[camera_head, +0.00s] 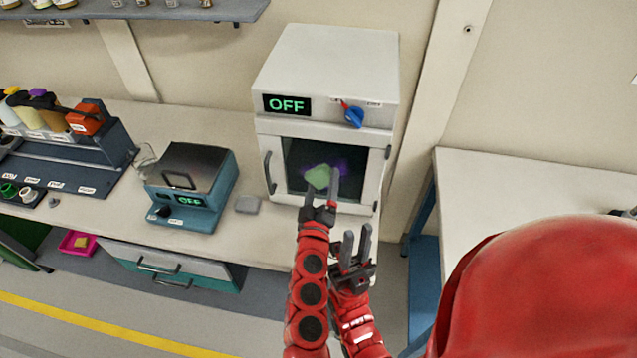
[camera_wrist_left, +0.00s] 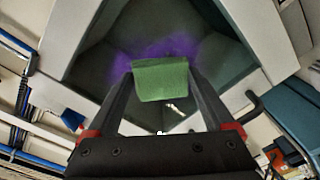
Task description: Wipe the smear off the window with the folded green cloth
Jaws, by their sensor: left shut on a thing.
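The folded green cloth (camera_head: 318,176) is held between the fingertips of my left gripper (camera_head: 322,188), in front of the dark window (camera_head: 302,153) of the white oven-like cabinet. The cloth (camera_wrist_left: 161,80) also shows between the two fingers in the left wrist view. A purple smear (camera_head: 342,165) spreads on the window behind and beside the cloth; it also shows above and to both sides of the cloth in the left wrist view (camera_wrist_left: 117,64). I cannot tell whether the cloth touches the glass. My right gripper (camera_head: 357,240) is open and empty, below and right of the left one.
The white cabinet (camera_head: 328,60) stands on the bench, with a blue knob (camera_head: 354,117) and a door handle (camera_head: 268,173). A blue device (camera_head: 192,187) and a grey block (camera_head: 247,204) stand left of it.

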